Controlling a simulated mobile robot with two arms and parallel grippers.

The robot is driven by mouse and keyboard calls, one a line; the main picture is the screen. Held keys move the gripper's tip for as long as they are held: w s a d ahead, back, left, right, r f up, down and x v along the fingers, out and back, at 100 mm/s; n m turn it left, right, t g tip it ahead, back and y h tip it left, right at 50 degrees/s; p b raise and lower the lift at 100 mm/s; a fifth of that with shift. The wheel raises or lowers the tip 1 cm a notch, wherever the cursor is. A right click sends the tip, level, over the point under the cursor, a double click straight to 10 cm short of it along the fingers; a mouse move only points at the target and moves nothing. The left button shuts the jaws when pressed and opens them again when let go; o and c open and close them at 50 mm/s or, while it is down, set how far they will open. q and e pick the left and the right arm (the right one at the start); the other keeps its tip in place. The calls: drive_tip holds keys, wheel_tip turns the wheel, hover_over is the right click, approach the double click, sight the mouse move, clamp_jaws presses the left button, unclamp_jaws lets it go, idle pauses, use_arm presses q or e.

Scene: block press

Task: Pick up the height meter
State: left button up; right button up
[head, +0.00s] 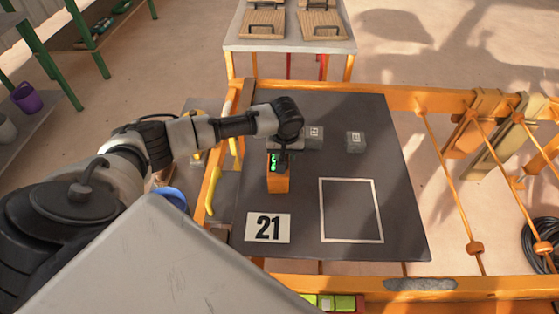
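The height meter (278,183) is a small orange block with a green lit display on its left face. It stands on the dark tabletop in the head view, left of the white square outline (351,238) and behind the card marked 21 (268,228). My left gripper (284,158) points down at the top of the meter and hides part of it. Its fingers are dark and small, so I cannot tell whether they grip the meter. Two grey blocks sit behind: one (314,137) near the gripper, one (355,142) further right. My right gripper is not in view.
The dark tabletop (399,220) has an orange frame and is clear to the right. A yellow-handled tool (212,190) and a blue round container (173,197) are at the left. Green buttons (336,302) are at the front. A table with wooden boards (290,45) stands behind.

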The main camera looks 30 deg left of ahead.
use_arm(q)
clamp_jaws()
drive_tip(key=shift+r, duration=0.1)
